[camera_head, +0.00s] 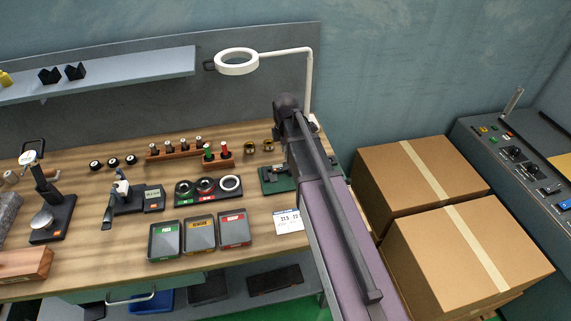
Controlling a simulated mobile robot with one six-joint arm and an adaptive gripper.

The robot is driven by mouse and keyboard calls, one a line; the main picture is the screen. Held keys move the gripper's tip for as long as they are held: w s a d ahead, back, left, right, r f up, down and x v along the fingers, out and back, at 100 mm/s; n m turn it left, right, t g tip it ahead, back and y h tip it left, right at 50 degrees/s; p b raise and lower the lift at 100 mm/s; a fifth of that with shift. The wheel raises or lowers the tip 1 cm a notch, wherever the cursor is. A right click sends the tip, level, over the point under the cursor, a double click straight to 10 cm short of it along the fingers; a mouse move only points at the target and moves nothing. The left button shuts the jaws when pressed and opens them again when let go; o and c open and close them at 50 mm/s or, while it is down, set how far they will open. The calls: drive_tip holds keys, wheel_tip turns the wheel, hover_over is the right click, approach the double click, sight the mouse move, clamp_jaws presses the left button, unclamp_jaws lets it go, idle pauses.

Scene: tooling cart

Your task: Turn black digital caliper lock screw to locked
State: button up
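I cannot make out the black digital caliper or its lock screw with certainty. A dark green pad (268,187) lies on the workbench just left of my arm. A small dark and metallic item (279,175) rests on it, too small to identify, and my arm may cover part of it. My purple and dark grey arm reaches up from the bottom right across the bench's right end. My gripper does not show; its fingers are hidden or out of the frame.
The wooden workbench (90,245) holds a dial gauge stand (48,205), three parts trays (200,234), ring gauges (205,186), a plug gauge rack (190,153) and a white display card (288,220). A ring lamp (237,62) stands behind. Cardboard boxes (440,250) stand right of my arm.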

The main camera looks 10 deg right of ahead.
sight(286, 163)
drive_tip(key=shift+f+b, duration=1.7)
drive_tip(key=shift+f, duration=0.3)
clamp_jaws()
